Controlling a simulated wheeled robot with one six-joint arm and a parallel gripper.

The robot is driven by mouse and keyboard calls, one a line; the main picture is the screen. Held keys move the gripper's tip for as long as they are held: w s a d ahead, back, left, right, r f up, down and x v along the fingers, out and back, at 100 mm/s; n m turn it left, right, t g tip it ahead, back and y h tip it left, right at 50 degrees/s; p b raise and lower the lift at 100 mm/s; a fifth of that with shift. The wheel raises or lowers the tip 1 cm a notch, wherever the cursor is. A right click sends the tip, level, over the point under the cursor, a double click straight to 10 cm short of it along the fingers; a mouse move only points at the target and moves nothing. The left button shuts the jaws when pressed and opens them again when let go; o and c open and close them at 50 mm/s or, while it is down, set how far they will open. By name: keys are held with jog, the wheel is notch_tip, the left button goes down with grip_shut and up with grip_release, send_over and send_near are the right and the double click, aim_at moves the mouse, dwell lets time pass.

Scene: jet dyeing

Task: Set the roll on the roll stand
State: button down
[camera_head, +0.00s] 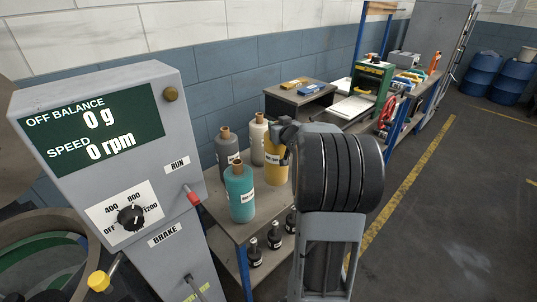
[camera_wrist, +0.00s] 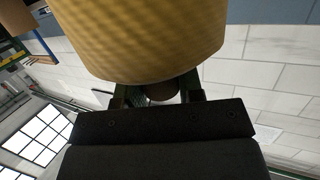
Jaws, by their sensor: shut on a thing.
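A yellow roll (camera_head: 275,172) with a white label is in my gripper (camera_head: 284,138), at the back right of a group of rolls. In the wrist view the yellow roll (camera_wrist: 150,38) fills the top. The fingers of my gripper (camera_wrist: 160,95) are shut on its narrow brown core end. Grey (camera_head: 228,152), cream (camera_head: 258,140) and teal (camera_head: 240,197) rolls stand upright on a grey table (camera_head: 217,207) beside it. My dark arm hides part of the gripper and of the area to the right. I cannot tell which surface is the roll stand, or whether the yellow roll touches the table.
A grey control panel (camera_head: 100,160) reads 0 g and 0 rpm at left. A dark stand (camera_head: 300,97) with yellow and blue blocks is behind. A bench (camera_head: 412,90) holds equipment. Floor at right is free.

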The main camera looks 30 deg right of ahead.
aim_at(277, 154)
notch_tip(277, 154, down, 6)
jog(key=b, duration=0.1)
jog(key=shift+f, duration=0.25)
jog(key=shift+b, duration=0.3)
jog(key=shift+f, duration=0.2)
jog(key=c, duration=0.8)
grip_release()
jog(key=shift+s, duration=0.1)
jog(key=shift+o, duration=0.2)
